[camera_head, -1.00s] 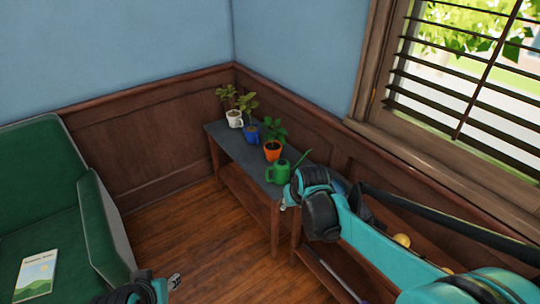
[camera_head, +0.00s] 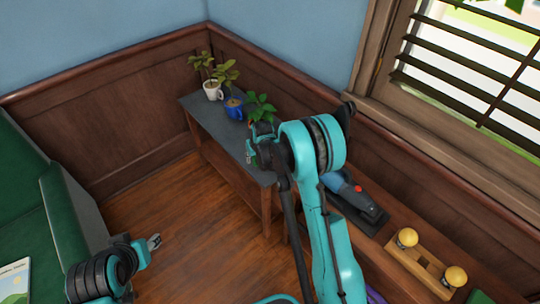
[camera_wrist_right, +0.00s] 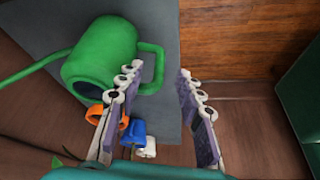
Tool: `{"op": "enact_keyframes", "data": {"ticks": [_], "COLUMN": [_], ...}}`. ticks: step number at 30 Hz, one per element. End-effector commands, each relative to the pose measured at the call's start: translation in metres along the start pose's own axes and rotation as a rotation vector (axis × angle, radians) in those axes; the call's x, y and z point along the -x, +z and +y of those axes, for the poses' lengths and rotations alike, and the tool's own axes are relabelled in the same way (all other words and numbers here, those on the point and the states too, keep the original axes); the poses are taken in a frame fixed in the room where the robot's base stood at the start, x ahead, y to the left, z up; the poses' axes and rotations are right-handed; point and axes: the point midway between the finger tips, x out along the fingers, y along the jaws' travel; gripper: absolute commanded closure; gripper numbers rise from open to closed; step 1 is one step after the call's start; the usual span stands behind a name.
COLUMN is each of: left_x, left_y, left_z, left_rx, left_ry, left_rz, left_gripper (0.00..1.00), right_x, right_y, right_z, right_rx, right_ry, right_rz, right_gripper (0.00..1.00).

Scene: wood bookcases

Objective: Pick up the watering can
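The green watering can (camera_wrist_right: 100,58) lies large in the right wrist view, on the grey table top (camera_wrist_right: 205,20). Its spout points left and its handle (camera_wrist_right: 157,66) faces right. My right gripper (camera_wrist_right: 160,85) is open, with one finger beside the can's body and the other to the right of the handle; no contact shows. In the head view my right gripper (camera_head: 252,148) is at the table's near end, and my arm hides most of the can. My left gripper (camera_head: 154,242) is over the floor, empty and looking slightly open.
A white pot (camera_head: 213,93), a blue pot (camera_head: 234,112) and a leafy plant (camera_head: 261,105) stand farther back on the table. A wooden shelf with a dark tool (camera_head: 360,206) and yellow knobs (camera_head: 407,238) is at right. A green armchair (camera_head: 75,220) is at left; floor between is clear.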

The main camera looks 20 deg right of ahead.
Motion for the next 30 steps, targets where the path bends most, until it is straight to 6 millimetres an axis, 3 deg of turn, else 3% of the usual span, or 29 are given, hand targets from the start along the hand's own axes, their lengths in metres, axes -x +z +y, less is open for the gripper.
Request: {"op": "enact_keyframes", "data": {"ticks": [5, 13, 23, 27, 30], "left_x": [-0.005, -0.019, -0.019, -0.019, -0.019], "left_y": [0.003, 0.013, 0.013, 0.013, 0.013], "left_z": [0.0, 0.0, 0.0, 0.0, 0.0], "left_rx": [0.0, 0.0, 0.0, 0.0, 0.0], "left_ry": [0.0, 0.0, 0.0, 0.0, 0.0], "left_rz": [0.0, 0.0, 0.0, 0.0, 0.0], "left_gripper": [0.6, 0.6, 0.6, 0.6, 0.6], "right_x": [-0.016, -0.058, -0.063, -0.063, -0.063], "right_y": [0.0, 0.001, 0.0, 0.0, 0.0], "right_z": [0.0, 0.0, 0.0, 0.0, 0.0], "right_rx": [0.0, 0.0, 0.0, 0.0, 0.0], "right_ry": [0.0, 0.0, 0.0, 0.0, 0.0], "right_rz": [0.0, 0.0, 0.0, 0.0, 0.0], "right_gripper": [0.63, 0.63, 0.63, 1.0, 1.0]}}
